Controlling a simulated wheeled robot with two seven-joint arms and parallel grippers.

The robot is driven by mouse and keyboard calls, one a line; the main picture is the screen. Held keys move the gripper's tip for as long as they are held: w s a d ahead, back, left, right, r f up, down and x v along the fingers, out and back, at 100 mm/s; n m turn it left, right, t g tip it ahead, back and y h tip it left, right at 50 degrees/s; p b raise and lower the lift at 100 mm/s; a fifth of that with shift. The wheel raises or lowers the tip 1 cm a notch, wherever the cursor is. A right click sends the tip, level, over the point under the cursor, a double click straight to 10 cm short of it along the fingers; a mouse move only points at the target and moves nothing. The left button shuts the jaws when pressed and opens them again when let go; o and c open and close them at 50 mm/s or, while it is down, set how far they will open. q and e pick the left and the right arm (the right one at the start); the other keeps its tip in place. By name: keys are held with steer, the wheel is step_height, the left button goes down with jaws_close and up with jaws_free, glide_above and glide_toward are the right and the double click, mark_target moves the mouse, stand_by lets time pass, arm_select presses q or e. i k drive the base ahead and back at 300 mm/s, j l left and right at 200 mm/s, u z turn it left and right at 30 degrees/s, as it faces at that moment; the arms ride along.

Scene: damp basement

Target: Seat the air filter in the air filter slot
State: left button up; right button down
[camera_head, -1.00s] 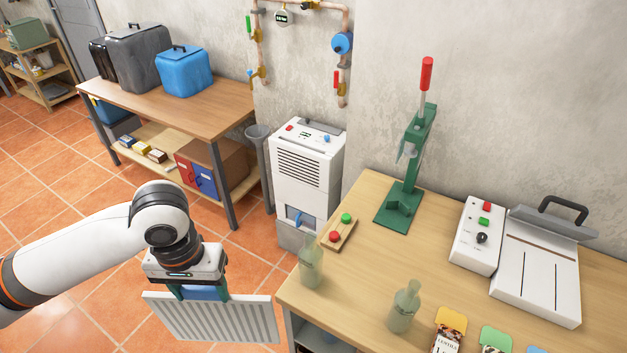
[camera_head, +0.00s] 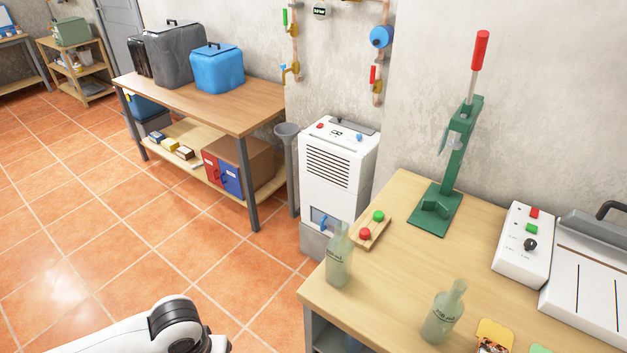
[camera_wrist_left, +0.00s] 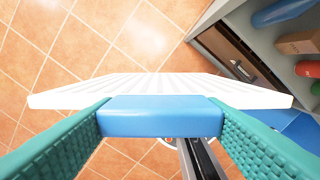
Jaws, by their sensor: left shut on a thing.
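In the left wrist view the air filter is a white pleated panel (camera_wrist_left: 160,88) with a blue grip block (camera_wrist_left: 160,122). My left gripper (camera_wrist_left: 162,112) is shut on this blue block, one teal finger pad on each side. The filter is held over the tiled floor. In the head view only part of my left arm shows at the bottom edge; the gripper and filter are out of that view. A white dehumidifier (camera_head: 337,180) with front louvres stands between the two tables. My right gripper is not in view.
A wooden workbench (camera_head: 400,262) at right holds two glass bottles (camera_head: 339,262) (camera_head: 443,312), a green lever press (camera_head: 446,180) and a button board (camera_head: 371,232). A funnel-topped pipe (camera_head: 290,165) stands left of the dehumidifier. The tiled floor (camera_head: 120,240) is open.

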mark_target(331, 178)
steer(key=i+j+u, duration=0.2)
steer(key=j+u, duration=0.2)
steer(key=i+j+u, duration=0.65)
steer(key=j+u, duration=0.15)
steer(key=i+j+z, duration=0.1)
steer(key=i, duration=0.3)
steer(key=i+j+z, duration=0.15)
steer(key=i, duration=0.25)
steer(key=i+z, duration=0.2)
steer(key=z, duration=0.25)
steer(key=i+z, duration=0.2)
steer(key=z, duration=0.25)
steer(key=i+z, duration=0.15)
steer(key=z, duration=0.35)
steer(key=i+j+z, duration=0.15)
steer(key=z, duration=0.3)
